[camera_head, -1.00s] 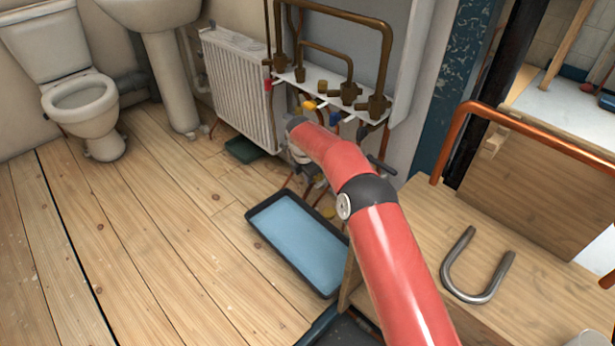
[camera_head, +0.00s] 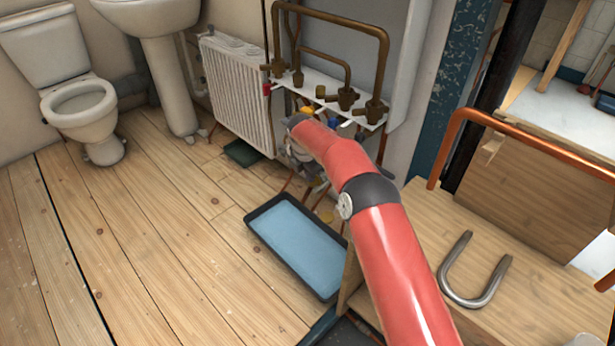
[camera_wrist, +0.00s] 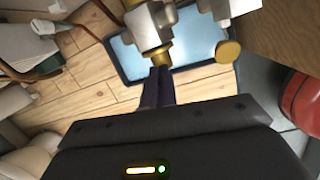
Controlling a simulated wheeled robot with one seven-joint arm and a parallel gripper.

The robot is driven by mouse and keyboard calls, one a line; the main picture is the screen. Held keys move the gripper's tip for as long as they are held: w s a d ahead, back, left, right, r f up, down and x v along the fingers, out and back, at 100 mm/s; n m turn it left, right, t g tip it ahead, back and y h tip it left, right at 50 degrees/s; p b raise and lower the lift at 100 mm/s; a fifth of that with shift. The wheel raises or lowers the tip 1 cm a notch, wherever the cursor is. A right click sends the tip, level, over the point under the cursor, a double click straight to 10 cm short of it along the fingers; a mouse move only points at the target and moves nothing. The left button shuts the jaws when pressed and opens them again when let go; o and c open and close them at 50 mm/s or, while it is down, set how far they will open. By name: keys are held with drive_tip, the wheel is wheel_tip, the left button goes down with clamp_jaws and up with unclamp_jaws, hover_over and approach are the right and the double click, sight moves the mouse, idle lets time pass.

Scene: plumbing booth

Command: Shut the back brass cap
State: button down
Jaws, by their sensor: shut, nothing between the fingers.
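In the wrist view, my gripper (camera_wrist: 158,72) is shut and empty, its dark fingers close together. Its tips are right at a brass cap (camera_wrist: 161,56) on the lower end of a pale metal valve body (camera_wrist: 151,25); I cannot tell whether they touch. A second round brass cap (camera_wrist: 228,51) shows to the right, near a white fitting, over the blue tray. I cannot tell which cap is the back one.
A blue tray (camera_head: 262,218) lies on the floor beneath the pipework. Brass pipes (camera_head: 350,26) rise from a white shelf (camera_head: 299,78) beside the radiator (camera_head: 238,95). A wooden bench with a grey U-shaped pipe (camera_head: 447,283) is at right. The floor at left is clear.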

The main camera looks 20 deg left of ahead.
drive_tip(key=s+a, duration=0.3)
drive_tip(key=s, duration=0.1)
drive_tip(key=w+d+r+m, duration=0.1)
drive_tip(key=d+r, duration=0.2)
drive_tip(key=r, duration=0.5)
drive_tip(key=w+d+r+m, duration=0.1)
drive_tip(key=w+d+r, duration=0.15)
drive_tip(key=r, duration=0.55)
drive_tip(key=s+d+r+m+t, duration=0.1)
drive_tip(key=s+d+r+m, duration=0.25)
drive_tip(key=d+r, duration=0.35)
drive_tip(key=s+d+r+m, duration=0.2)
drive_tip(key=d+r+m, duration=0.2)
drive_tip(key=d+r, duration=0.3)
drive_tip(key=s+d+r+m+t, duration=0.1)
drive_tip(key=s+d+r+m, duration=0.3)
drive_tip(key=s+d+m, duration=0.65)
drive_tip(key=s+d+f+m, duration=0.3)
drive_tip(key=s+d+m, duration=0.1)
drive_tip(key=s+d, duration=0.4)
drive_tip(key=s+d+f+m+t, duration=0.1)
drive_tip(key=s+d+f+m, duration=0.2)
drive_tip(key=s, duration=1)
drive_tip(key=d+m, duration=0.2)
drive_tip(key=d, duration=0.3)
drive_tip(key=shift+d+f+m, duration=0.25)
drive_tip(key=shift+f+m, duration=0.05)
drive_tip(key=shift+f, duration=0.05)
